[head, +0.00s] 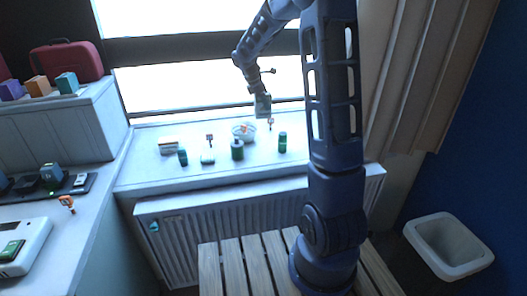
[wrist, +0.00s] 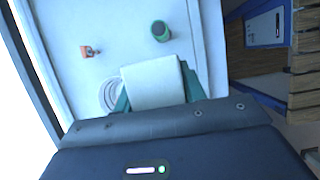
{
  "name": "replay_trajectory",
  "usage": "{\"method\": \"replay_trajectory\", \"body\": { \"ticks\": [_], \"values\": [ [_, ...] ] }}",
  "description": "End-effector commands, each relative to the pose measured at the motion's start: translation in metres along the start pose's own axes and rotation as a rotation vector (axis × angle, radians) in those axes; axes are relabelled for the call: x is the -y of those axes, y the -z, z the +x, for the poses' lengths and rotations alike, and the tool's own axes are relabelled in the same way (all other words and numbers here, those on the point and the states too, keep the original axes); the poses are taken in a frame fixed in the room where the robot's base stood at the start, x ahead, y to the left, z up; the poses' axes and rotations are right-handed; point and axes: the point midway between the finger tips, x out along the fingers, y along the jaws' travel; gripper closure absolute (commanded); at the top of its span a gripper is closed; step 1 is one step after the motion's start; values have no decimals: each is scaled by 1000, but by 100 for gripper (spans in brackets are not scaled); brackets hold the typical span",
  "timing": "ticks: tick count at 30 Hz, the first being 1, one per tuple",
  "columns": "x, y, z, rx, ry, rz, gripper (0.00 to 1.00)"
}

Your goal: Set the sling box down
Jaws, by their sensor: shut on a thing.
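The sling box (wrist: 152,82) is a pale, whitish box in the wrist view. My gripper (wrist: 156,93) is shut on it, with teal fingers showing at both its sides. I cannot tell how large the gap under the box is. The underside of the box is hidden.
An orange item (wrist: 88,51) lies near the bowl. The sill right of the can looks clear.

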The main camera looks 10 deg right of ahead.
Motion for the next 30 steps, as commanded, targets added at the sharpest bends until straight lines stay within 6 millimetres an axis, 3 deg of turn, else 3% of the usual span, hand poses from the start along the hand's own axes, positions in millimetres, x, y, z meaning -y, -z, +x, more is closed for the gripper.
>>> {"method": "replay_trajectory", "body": {
  "ticks": [18,23,30],
  "values": [
    [2,49,116,0,4,-2,83],
    [2,58,136,1,2,-2,83],
    [2,62,148,0,1,-2,83]
  ]
}}
